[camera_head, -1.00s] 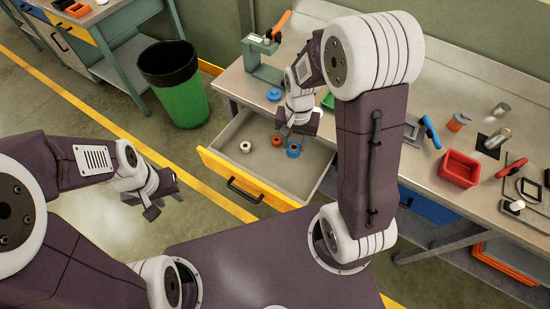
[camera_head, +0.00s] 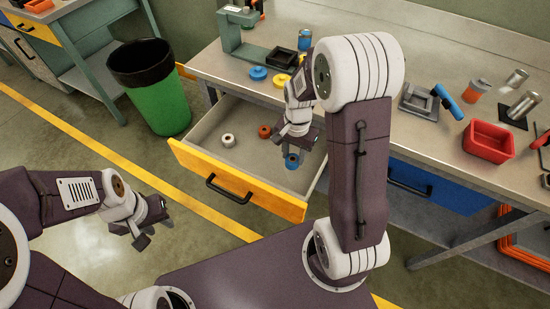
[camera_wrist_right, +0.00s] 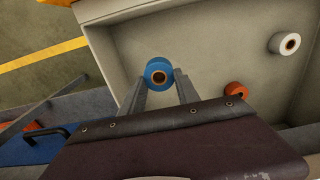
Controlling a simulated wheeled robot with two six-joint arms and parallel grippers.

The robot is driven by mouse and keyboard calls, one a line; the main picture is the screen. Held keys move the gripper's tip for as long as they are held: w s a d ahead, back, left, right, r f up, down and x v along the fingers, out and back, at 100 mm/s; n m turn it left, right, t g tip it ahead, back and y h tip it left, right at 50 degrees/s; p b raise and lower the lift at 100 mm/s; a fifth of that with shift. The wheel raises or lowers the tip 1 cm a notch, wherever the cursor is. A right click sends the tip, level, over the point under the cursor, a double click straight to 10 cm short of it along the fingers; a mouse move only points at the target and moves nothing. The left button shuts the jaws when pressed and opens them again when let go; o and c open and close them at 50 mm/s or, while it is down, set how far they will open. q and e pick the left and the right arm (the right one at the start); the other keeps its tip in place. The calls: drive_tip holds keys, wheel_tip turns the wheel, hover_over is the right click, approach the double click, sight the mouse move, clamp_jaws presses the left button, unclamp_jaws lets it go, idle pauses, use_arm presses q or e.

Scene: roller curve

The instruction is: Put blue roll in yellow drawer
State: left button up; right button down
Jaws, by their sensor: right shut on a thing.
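The yellow drawer (camera_head: 275,202) is pulled open below the workbench, with a grey inside; its floor also shows in the right wrist view (camera_wrist_right: 205,60). My right gripper (camera_head: 291,157) is shut on the blue roll (camera_head: 292,163). In the right wrist view the blue roll (camera_wrist_right: 152,67) sits between the two fingertips, over the drawer's inside near a side wall. I cannot tell how high it is above the floor. A white roll (camera_head: 228,140) and an orange roll (camera_head: 264,131) are in the drawer. My left gripper (camera_head: 154,232) is open and empty, left of the drawer over the floor.
A green bin (camera_head: 160,105) stands left of the drawer. The workbench (camera_head: 345,110) holds a red tray (camera_head: 489,142), a blue-handled tool (camera_head: 447,101) and a blue disc (camera_head: 258,73). A blue drawer (camera_head: 430,187) is shut at the right.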

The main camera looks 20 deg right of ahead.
sight(293, 157)
wheel_tip(293, 157, down, 4)
drive_tip(key=shift+w+f+b, duration=0.1)
drive_tip(key=shift+b, duration=0.2)
wheel_tip(293, 157, down, 4)
drive_tip(key=shift+r+b, duration=0.15)
drive_tip(key=shift+b, duration=0.45)
drive_tip(key=c, duration=0.9)
unclamp_jaws()
